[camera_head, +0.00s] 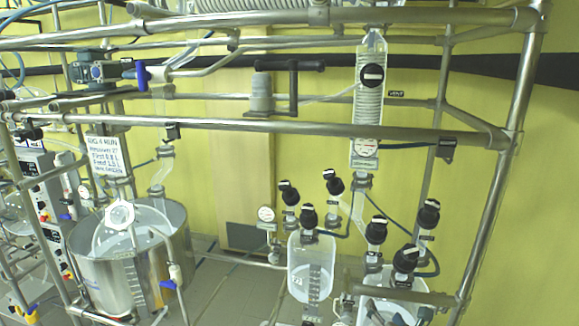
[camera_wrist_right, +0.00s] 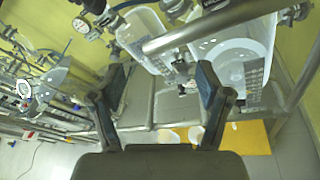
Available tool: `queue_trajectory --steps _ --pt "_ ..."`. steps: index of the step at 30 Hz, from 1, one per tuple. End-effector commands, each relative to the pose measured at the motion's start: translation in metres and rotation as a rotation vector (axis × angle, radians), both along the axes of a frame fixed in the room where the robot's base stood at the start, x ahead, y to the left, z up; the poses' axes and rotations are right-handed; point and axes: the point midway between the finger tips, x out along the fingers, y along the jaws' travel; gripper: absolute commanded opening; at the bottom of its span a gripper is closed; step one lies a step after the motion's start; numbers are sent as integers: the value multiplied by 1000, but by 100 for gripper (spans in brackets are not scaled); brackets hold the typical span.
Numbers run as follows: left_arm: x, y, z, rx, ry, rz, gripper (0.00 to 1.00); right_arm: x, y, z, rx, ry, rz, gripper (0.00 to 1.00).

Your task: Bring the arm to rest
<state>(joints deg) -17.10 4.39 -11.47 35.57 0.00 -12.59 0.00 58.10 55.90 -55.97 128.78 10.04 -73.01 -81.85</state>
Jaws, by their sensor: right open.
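My right gripper (camera_wrist_right: 162,82) shows in the right wrist view, its two dark fingers spread wide apart with nothing between them. Past the fingertips are a metal rail (camera_wrist_right: 200,28) and two clear vessels (camera_wrist_right: 145,35) of the glass rig. I cannot make out the right gripper clearly in the head view. My left gripper shows in neither view.
In the head view, metal rig tubes (camera_head: 270,124) cross the scene. A clear vessel (camera_head: 311,265) and several black-capped valves (camera_head: 376,230) stand at the lower right. A steel pot (camera_head: 180,262) stands at the lower left. A yellow patch (camera_wrist_right: 250,138) lies on the floor.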

Motion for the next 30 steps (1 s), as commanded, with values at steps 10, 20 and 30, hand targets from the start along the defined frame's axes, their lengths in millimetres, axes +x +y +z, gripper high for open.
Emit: queue_trajectory --steps 10,20,30 --pt "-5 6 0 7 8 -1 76 -92 80 -178 962 382 -281 76" --pt "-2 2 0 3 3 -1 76 -217 61 -301 1625 553 -1019 76" --pt "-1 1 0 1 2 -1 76 -325 31 -360 1839 460 -1628 76"
